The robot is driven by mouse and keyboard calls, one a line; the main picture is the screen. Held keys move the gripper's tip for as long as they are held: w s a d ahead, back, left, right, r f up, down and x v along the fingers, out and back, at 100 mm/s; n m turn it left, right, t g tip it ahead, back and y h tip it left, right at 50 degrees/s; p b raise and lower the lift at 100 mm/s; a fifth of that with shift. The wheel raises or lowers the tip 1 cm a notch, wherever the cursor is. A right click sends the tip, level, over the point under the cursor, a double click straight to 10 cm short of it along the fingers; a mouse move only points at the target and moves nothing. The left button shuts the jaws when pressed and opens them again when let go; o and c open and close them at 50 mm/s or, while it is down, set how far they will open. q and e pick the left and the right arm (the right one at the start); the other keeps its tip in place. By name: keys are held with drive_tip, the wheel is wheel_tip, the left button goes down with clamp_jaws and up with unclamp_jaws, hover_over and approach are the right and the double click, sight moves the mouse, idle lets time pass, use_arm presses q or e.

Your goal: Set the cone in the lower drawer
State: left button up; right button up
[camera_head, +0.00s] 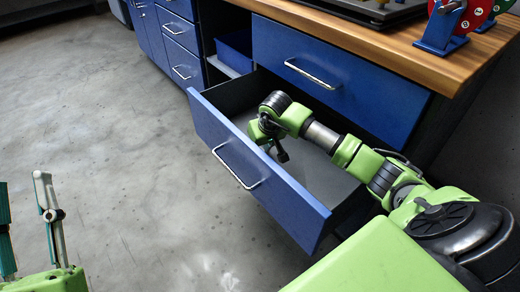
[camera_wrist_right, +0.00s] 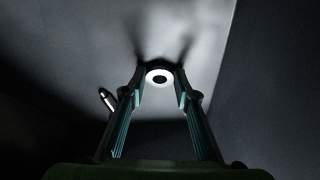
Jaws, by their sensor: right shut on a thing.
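The lower drawer (camera_head: 240,165) is pulled out, and its blue front with a silver handle faces the open floor. My right arm reaches over the drawer, with its gripper (camera_head: 280,153) pointing down inside. In the right wrist view, the gripper is shut on the cone (camera_wrist_right: 159,76), which shows as a pale round top with a dark centre between the fingertips. The grey drawer floor lies behind it; I cannot tell whether the cone touches it. The cone is hidden in the head view. My left gripper (camera_head: 30,225) is open and empty over the floor, away from the drawer.
A shut upper drawer (camera_head: 335,75) sits above the open one, under the wooden worktop (camera_head: 400,42). A red wheel on a blue stand (camera_head: 445,25) is on the worktop. A blue bin (camera_head: 235,50) stands on a shelf behind. The concrete floor (camera_head: 120,150) is clear.

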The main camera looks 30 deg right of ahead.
use_arm(q)
drive_tip(key=shift+s+r, duration=0.1)
drive_tip(key=shift+s, duration=0.05)
use_arm(e)
drive_tip(key=o, duration=1.1)
use_arm(q)
drive_tip(key=shift+r, duration=0.1)
use_arm(e)
drive_tip(key=shift+r, duration=0.1)
drive_tip(key=p+v, duration=0.2)
drive_tip(key=v, duration=0.3)
drive_tip(key=shift+w+r, duration=0.1)
drive_tip(key=shift+r, duration=0.1)
use_arm(q)
drive_tip(key=w+a+f+g+y+p, duration=0.1)
drive_tip(key=w+f+g+y, duration=0.2)
drive_tip(key=f+g, duration=0.6)
wheel_tip(320, 180, down, 8)
drive_tip(key=shift+w+a, duration=0.15)
drive_tip(key=shift+w, duration=0.05)
use_arm(e)
drive_tip(key=v, duration=0.6)
drive_tip(key=shift+s+r, duration=0.2)
drive_tip(key=shift+r, duration=0.1)
